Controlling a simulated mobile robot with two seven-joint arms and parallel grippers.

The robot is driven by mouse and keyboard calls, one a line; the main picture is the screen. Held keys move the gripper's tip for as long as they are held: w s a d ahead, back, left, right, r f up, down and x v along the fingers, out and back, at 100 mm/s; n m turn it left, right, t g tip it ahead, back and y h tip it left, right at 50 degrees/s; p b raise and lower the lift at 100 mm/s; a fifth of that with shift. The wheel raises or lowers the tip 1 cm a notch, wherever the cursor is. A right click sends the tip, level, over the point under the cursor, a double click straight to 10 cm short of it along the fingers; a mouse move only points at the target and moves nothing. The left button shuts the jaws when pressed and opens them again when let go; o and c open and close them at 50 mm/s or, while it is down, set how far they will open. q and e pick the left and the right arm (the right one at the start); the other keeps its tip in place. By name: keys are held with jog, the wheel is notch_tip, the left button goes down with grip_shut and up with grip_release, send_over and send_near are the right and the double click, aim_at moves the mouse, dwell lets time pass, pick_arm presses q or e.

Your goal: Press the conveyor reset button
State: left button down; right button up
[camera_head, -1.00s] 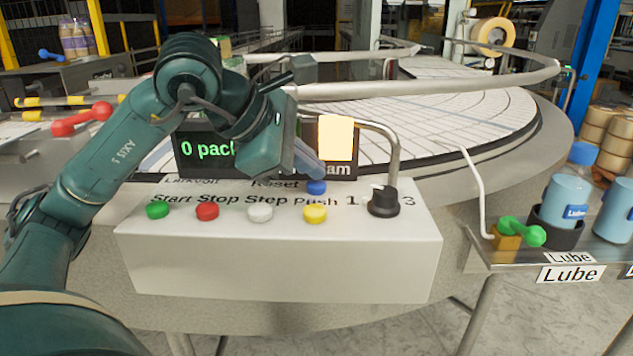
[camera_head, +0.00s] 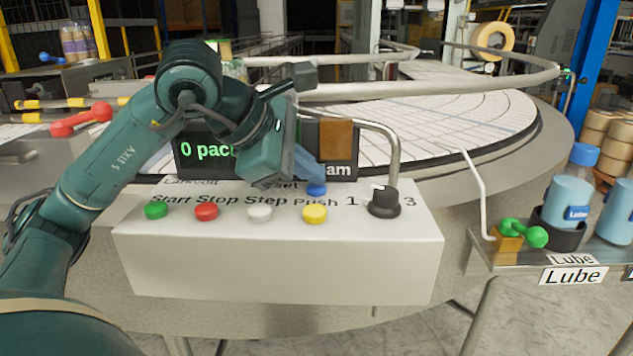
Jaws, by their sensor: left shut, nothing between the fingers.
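The blue reset button (camera_head: 316,190) sits at the back of the white control box (camera_head: 280,262), under the partly hidden "Reset" label. My left gripper (camera_head: 318,180) comes in from the left and points down at it. Its blue-grey fingers are shut and empty, with the tips right at the back of the button. I cannot tell whether they touch it. In front are a green button (camera_head: 156,210), a red button (camera_head: 206,211), a white button (camera_head: 259,212) and a yellow button (camera_head: 314,213). My right gripper is not in view.
A black selector knob (camera_head: 384,202) and a metal rail (camera_head: 396,150) stand right of the blue button. A display (camera_head: 345,170) with an unlit brown panel (camera_head: 336,138) is behind the fingers. The curved conveyor (camera_head: 450,115) lies beyond. Lube bottles (camera_head: 568,200) stand at right.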

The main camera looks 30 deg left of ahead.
aim_at(309, 190)
pick_arm(q)
jog(key=shift+r, duration=0.1)
jog(key=shift+r+p, duration=0.8)
jog(key=shift+r, duration=0.05)
notch_tip(309, 190, up, 5)
jog(key=p, duration=0.4)
dwell(0.3)
